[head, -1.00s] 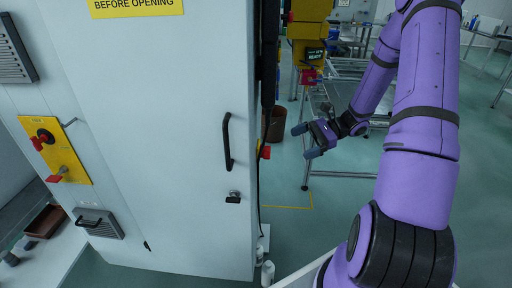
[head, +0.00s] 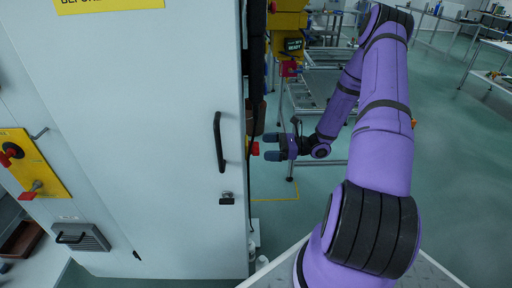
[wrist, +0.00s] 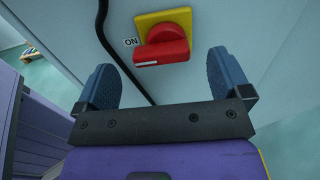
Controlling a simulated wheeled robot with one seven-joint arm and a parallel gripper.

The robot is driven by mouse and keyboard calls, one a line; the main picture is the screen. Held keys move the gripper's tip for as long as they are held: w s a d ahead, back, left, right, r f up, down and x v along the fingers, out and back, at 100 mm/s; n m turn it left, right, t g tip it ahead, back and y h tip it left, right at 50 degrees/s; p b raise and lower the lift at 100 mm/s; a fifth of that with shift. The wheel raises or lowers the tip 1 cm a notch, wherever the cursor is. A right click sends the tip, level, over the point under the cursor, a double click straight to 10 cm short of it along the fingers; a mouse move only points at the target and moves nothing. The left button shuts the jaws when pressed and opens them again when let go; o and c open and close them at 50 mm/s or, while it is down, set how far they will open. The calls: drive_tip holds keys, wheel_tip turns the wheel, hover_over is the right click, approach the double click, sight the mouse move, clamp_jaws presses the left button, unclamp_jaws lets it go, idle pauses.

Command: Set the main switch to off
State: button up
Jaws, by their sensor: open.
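A red rotary switch (wrist: 165,45) on a yellow plate (wrist: 150,20) sits between my fingers in the wrist view, with an ON label (wrist: 131,42) at its left. A white line marks the knob's lower left edge. In the head view, the red switch (head: 254,149) shows at the cabinet's right side. My gripper (head: 270,148) is open beside it, fingers pointing at it. In the wrist view, the open fingers of my gripper (wrist: 163,72) lie left and right below the knob, and no contact is visible.
The pale cabinet (head: 150,130) has a black door handle (head: 219,142) and a key lock (head: 227,198). A black cable (wrist: 115,50) runs left of the switch. Another yellow panel with red switches (head: 35,165) is at the far left. A metal frame table (head: 310,90) stands behind my arm.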

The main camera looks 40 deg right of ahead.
sight(256, 147)
drive_tip(key=shift+x, duration=2.3)
drive_tip(key=c, duration=0.9)
